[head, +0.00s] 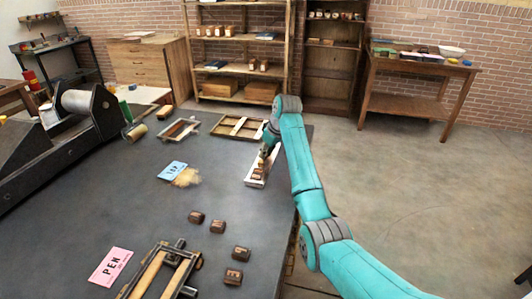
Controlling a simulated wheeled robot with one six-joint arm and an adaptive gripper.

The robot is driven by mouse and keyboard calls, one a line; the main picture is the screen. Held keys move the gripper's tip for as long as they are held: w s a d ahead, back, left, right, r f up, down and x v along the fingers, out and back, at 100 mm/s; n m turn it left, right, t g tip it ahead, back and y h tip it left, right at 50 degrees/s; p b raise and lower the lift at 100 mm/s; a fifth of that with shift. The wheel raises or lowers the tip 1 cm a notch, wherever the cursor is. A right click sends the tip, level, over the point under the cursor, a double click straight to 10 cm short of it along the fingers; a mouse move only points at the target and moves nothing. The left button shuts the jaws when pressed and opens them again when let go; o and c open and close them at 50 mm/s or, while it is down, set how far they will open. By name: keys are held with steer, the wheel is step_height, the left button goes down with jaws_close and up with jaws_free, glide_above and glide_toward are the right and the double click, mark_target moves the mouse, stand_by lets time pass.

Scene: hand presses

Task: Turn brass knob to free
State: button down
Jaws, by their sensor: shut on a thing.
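My gripper (265,152) is at the right far edge of the dark table, pointing down at a narrow pale tray-like holder (255,182). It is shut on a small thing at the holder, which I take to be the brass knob. The fingers and arm hide the knob almost wholly, and its turn angle cannot be made out. The holder lies flat on the table.
The dark table (150,205) bears several brown type blocks (217,227), a pink PEN card (110,266), a blue card (172,170) and a wooden frame (237,127). A press (75,125) stands at left. Open floor lies to the right.

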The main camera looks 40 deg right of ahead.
steer(key=n+y, duration=0.1)
steer(key=n, duration=0.2)
steer(key=shift+d+n+g, duration=0.15)
steer(key=shift+n+g, duration=0.15)
steer(key=shift+n, duration=0.1)
steer(key=n, duration=0.1)
steer(key=n+y, duration=0.1)
steer(key=n, duration=0.1)
steer(key=shift+w+n+g+y, duration=0.15)
steer(key=shift+n+g+y, duration=0.15)
steer(key=shift+g, duration=0.1)
steer(key=n, duration=0.1)
steer(key=n+g, duration=0.1)
steer(key=n, duration=0.1)
steer(key=shift+w+d+r+n+y, duration=0.1)
steer(key=shift+d+n+y, duration=0.05)
steer(key=shift+n+y, duration=0.15)
steer(key=shift+n+g, duration=0.5)
steer(key=shift+n, duration=0.6)
steer(key=shift+w+n+g+y, duration=0.1)
steer(key=shift+n+g+y, duration=0.25)
steer(key=shift+n, duration=0.45)
steer(key=c, duration=1.3)
jaws_free()
steer(key=shift+o, duration=0.2)
step_height(320, 180, up, 10)
